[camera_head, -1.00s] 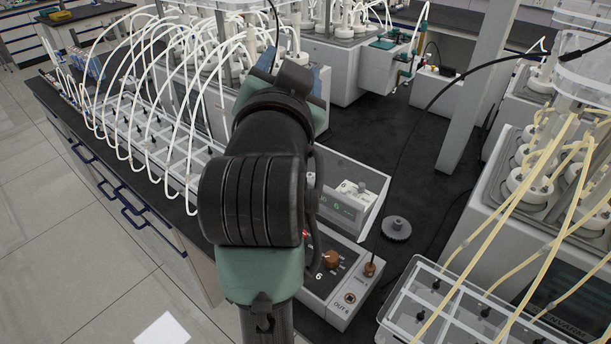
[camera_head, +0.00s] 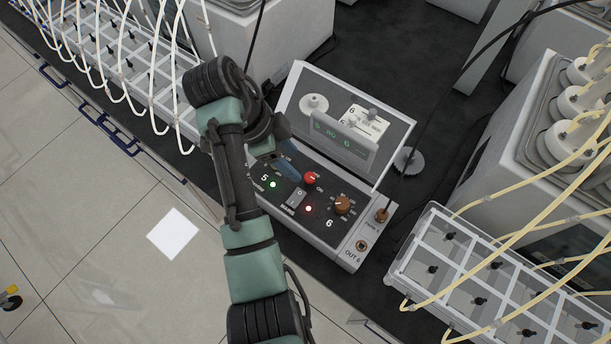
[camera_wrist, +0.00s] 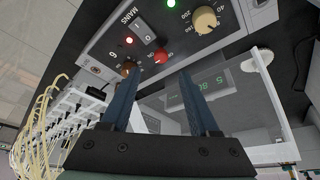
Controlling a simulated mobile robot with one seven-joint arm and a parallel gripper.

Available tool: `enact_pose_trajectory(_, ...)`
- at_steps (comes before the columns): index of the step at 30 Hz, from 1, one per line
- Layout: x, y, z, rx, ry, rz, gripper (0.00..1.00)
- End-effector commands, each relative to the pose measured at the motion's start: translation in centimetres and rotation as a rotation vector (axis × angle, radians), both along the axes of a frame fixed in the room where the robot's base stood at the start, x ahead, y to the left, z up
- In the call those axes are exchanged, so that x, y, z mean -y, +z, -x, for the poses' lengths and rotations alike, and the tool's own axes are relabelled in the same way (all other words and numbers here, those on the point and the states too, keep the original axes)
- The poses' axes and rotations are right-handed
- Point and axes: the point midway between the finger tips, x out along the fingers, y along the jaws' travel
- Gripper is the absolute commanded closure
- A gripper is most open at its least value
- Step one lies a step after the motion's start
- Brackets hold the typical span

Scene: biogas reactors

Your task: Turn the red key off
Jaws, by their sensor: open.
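The red key (camera_head: 310,178) is a small round red knob on the grey control panel (camera_head: 340,245) of the stirrer unit, with an "ON" mark near it. It also shows in the wrist view (camera_wrist: 162,58), just beyond and between the two blue fingertips. My gripper (camera_wrist: 159,80) is open and empty, its fingers spread on either side of the key's line, apparently without touching it. In the head view, the dark blue fingers (camera_head: 285,168) are left of the key, partly hidden by my wrist.
A MAINS rocker switch (camera_head: 297,197), a green light (camera_head: 272,184), a red light (camera_head: 308,209) and a brown knob (camera_head: 343,204) surround the key. A clear cover (camera_head: 390,135) and green display (camera_head: 340,138) stand behind. A tubed tray (camera_head: 455,255) is at right.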

Motion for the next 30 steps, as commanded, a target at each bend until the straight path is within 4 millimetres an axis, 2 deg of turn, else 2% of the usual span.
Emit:
enact_pose_trajectory(6,1.8,-4.0,-0.2,-0.005,0.000,0.001,0.38)
enact_pose_trajectory(12,2.6,-6.4,-0.4,-0.001,0.001,-0.001,0.38)
enact_pose_trajectory(24,2.9,-7.1,-0.5,0.000,0.001,-0.001,0.38)
enact_pose_trajectory(30,2.9,-7.1,-0.5,0.001,0.003,0.000,0.74)
